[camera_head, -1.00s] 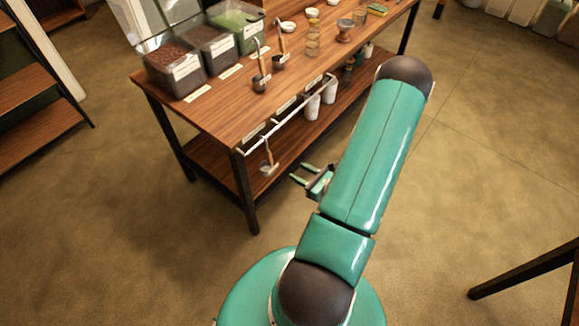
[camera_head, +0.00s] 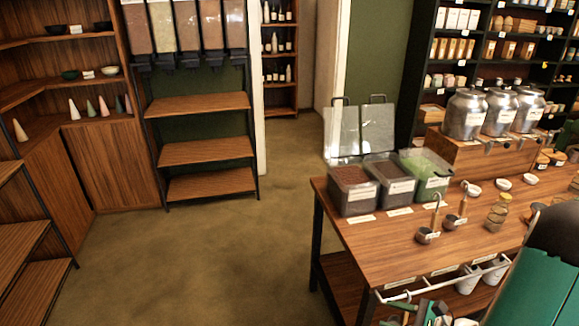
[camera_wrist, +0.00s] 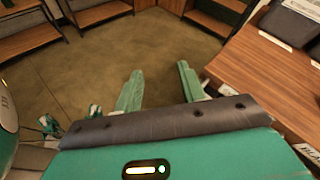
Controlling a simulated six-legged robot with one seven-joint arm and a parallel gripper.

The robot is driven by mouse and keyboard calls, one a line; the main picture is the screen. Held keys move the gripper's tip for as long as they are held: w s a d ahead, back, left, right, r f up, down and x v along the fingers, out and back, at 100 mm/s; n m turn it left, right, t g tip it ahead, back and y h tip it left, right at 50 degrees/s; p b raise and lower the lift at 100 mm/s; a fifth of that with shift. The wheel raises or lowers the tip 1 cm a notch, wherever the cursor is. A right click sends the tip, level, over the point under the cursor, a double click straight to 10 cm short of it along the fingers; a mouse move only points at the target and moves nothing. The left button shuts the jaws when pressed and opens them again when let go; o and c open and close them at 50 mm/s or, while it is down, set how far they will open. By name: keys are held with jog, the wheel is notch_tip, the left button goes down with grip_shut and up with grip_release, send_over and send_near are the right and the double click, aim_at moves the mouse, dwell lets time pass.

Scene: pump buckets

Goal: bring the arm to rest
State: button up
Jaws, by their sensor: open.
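My gripper (camera_wrist: 160,88) shows in the wrist view with its two green fingers apart and nothing between them. Bare floor lies beyond the fingertips, and the wooden table (camera_wrist: 262,85) is close on the right. In the head view my green and black arm (camera_head: 545,275) fills the lower right corner. My gripper (camera_head: 412,308) shows there in part at the bottom edge, in front of the table's rail; its fingertips are hard to make out.
The table (camera_head: 355,238) holds lidded bins (camera_head: 352,190), two ladles (camera_head: 427,235), a glass jar (camera_head: 497,214) and metal urns (camera_head: 466,115). White cups (camera_head: 467,281) hang at the rail (camera_head: 402,294). Shelves (camera_head: 205,150) stand at the back left. The floor (camera_head: 195,265) left of the table is clear.

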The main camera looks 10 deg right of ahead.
jog(key=s+a+r+n+g+h, duration=0.2)
jog(key=a+r+n+g, duration=0.7)
jog(key=a+r+n, duration=0.45)
jog(key=s+a+r+n+t+h, duration=0.4)
jog(key=s+a+r+n+h, duration=0.1)
jog(key=r+n, duration=0.5)
jog(key=shift+a+r+h, duration=0.6)
jog(key=shift+a+h, duration=0.05)
jog(key=shift+h, duration=0.45)
